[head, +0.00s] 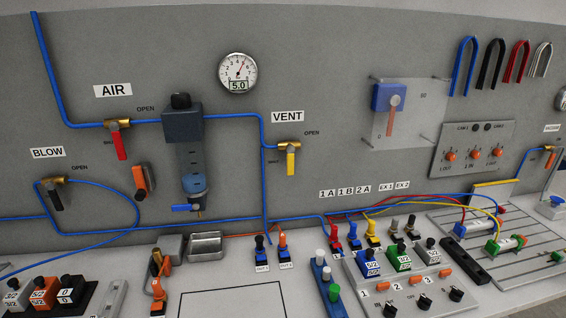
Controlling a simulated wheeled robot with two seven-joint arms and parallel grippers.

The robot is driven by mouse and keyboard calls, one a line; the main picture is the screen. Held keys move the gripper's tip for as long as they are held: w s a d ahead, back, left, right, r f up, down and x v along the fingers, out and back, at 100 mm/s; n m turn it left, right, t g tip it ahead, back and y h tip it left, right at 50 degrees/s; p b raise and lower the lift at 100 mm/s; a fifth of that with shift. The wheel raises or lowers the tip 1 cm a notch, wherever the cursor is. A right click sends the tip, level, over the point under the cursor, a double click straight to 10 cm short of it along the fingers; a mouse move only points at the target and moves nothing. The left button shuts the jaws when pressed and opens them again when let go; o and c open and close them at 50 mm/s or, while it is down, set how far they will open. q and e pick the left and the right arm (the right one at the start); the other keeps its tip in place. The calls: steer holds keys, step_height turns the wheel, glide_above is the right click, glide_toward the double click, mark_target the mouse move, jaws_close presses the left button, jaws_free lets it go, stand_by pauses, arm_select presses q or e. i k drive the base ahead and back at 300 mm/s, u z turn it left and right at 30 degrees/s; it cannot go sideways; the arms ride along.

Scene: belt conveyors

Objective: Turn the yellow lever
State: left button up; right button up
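The yellow lever (291,161) is on a small brass valve (289,145) on the grey panel, just below the VENT label (287,117). It hangs straight down from the valve, at a right angle to the blue tube that comes in from the left. An OPEN marking is at the upper right of the valve, and smaller text to its left is partly hidden. Nothing touches the lever. Neither of my grippers shows in the head view.
A red lever (120,147) hangs under AIR and a black lever (55,199) under BLOW. A filter unit (185,150) sticks out left of the yellow lever. A round gauge (238,72) reads 5.0. Below, the bench holds fittings and switches.

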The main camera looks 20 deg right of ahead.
mark_target(290, 149)
steer(key=z, duration=2.3)
steer(key=k, duration=0.9)
steer(key=u, duration=1.1)
steer(key=i, duration=1)
steer(key=z, duration=0.05)
